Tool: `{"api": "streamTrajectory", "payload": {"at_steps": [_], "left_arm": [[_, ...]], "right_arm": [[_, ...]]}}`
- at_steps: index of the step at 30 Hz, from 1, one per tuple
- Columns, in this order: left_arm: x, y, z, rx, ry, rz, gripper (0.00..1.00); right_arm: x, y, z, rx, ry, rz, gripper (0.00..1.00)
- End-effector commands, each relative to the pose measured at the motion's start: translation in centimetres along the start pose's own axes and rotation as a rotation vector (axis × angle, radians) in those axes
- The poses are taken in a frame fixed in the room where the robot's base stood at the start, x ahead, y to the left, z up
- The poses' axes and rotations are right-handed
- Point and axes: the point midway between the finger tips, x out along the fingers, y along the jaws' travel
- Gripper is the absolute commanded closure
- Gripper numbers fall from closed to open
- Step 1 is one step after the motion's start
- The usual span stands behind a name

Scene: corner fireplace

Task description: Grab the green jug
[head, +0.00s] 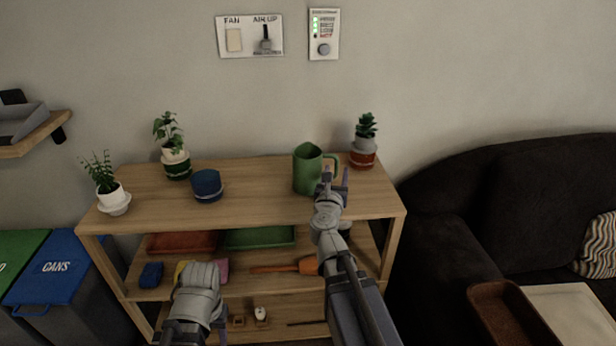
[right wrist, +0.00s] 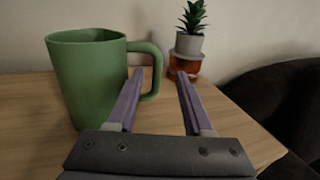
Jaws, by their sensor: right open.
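The green jug (head: 306,170) stands upright near the back of the wooden shelf unit's top, its handle toward the right. It also shows in the right wrist view (right wrist: 88,80), at the left. My right gripper (head: 335,180) is open and empty at the jug's handle side. In the right wrist view, its fingers (right wrist: 160,80) point forward, with the handle's outer bar appearing between them. The left finger overlaps the handle opening; I cannot tell whether it touches. Part of my left arm shows low at the left, but its gripper fingers are hidden.
A succulent in a grey and rust pot (head: 363,155) stands right of the jug. A blue pot (head: 207,185) and two potted plants (head: 175,160) (head: 108,190) stand left. The wooden top (head: 255,190) is bare between blue pot and jug. A dark sofa (head: 500,190) is at right.

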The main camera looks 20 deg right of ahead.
Motion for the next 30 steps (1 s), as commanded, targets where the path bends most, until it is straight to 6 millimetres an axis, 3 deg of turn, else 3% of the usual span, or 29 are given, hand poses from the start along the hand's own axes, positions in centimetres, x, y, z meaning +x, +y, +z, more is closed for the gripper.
{"api": "streamTrajectory", "payload": {"at_steps": [9, 17, 25, 30], "left_arm": [[-0.1, 0.0, 0.0, 0.000, 0.000, 0.000, 0.50], [-0.2, 0.0, 0.0, 0.000, 0.000, 0.001, 0.50], [-0.5, 0.0, 0.0, 0.000, 0.000, 0.001, 0.50], [-0.5, 0.0, 0.0, 0.000, 0.000, 0.001, 0.50]], "right_arm": [[2.6, 0.1, 0.1, -0.002, 0.000, 0.000, 0.49], [3.4, 0.2, 0.2, -0.002, 0.000, 0.001, 0.49], [7.2, 0.5, 0.5, -0.002, 0.000, 0.001, 0.49], [7.9, 0.4, 0.5, -0.002, 0.000, 0.002, 0.49]]}}
